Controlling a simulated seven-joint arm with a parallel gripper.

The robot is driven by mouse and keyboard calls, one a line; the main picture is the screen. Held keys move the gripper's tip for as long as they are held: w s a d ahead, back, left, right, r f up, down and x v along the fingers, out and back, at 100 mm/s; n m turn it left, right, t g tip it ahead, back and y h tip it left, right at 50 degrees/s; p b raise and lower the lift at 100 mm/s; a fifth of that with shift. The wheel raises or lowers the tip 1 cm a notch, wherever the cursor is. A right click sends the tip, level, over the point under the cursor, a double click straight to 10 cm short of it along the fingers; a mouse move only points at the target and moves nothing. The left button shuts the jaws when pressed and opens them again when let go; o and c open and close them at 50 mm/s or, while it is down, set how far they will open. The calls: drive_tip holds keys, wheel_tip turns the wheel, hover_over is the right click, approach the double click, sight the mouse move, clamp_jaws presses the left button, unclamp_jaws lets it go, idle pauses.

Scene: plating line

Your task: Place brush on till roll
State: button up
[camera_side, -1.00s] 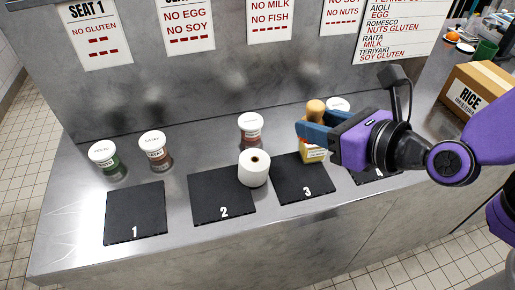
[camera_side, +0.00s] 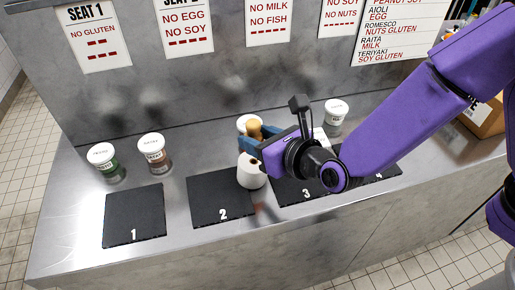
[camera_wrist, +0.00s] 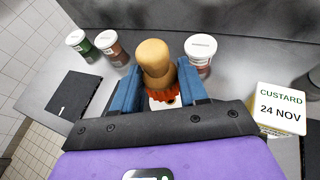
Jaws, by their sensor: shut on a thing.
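The brush (camera_wrist: 153,62) has a rounded wooden handle on top and orange-red bristles below. My gripper (camera_wrist: 153,92) is shut on it, with one blue finger on each side, and holds it upright. In the side view the wooden top of the brush (camera_side: 254,128) shows above the blue fingers of my gripper (camera_side: 258,148). The white till roll (camera_side: 251,172) stands on mat 2, just under the gripper. A white part of the roll (camera_wrist: 164,104) shows below the bristles in the wrist view. The fingers hide whether bristles and roll touch.
A custard carton (camera_wrist: 279,110) stands to the right of the gripper. A white-lidded jar (camera_wrist: 200,54) stands behind. Two more jars (camera_side: 103,161) (camera_side: 153,152) stand at the left, and another (camera_side: 336,112) at the back right. Mat 1 (camera_side: 134,214) is empty.

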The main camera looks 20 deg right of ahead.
drive_tip(key=shift+w+a+f, duration=0.1)
drive_tip(key=shift+w+f, duration=0.05)
drive_tip(key=shift+f, duration=1.65)
drive_tip(key=shift+f, duration=0.35)
drive_tip(key=shift+f, duration=0.15)
drive_tip(key=o, duration=1)
drive_tip(key=shift+o, duration=0.2)
drive_tip(key=shift+r, duration=0.65)
drive_tip(key=v, duration=1.2)
